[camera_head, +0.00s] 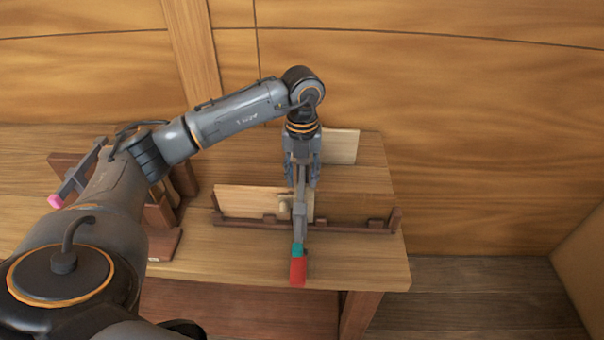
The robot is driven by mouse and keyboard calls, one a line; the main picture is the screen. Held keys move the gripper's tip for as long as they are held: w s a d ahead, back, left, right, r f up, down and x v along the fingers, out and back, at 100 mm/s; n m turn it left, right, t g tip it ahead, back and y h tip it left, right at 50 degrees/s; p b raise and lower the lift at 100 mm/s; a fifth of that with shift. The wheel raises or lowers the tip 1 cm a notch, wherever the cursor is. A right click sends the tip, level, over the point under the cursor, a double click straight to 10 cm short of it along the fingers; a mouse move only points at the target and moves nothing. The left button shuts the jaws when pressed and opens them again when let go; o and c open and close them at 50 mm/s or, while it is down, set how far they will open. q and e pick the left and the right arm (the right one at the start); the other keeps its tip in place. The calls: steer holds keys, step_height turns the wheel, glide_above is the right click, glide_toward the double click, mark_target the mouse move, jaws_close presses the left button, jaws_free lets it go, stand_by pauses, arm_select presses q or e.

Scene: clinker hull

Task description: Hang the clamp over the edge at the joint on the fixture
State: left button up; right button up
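My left gripper (302,182) points down over the workbench and is shut on a clamp (299,225). The clamp has a grey bar, a teal collar and a red handle end toward me. A small pale part shows beside the bar. The fixture (350,228) is a dark brown wooden rail with short end posts on the bench. A pale board (245,202) stands along its left part and browner wood lies to the right. The clamp covers the area near the joint, so I cannot tell whether it touches the boards. My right gripper is out of view.
A second clamp (78,178) with a pink end rests on a dark wooden rack (163,243) at the left, partly behind my arm. A pale board (341,146) shows behind my gripper. The bench front edge (365,283) is clear. A planked wall stands behind.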

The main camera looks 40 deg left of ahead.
arm_select(q)
steer(key=shift+f, duration=0.15)
step_height(320, 180, up, 12)
stand_by(0.5)
stand_by(0.5)
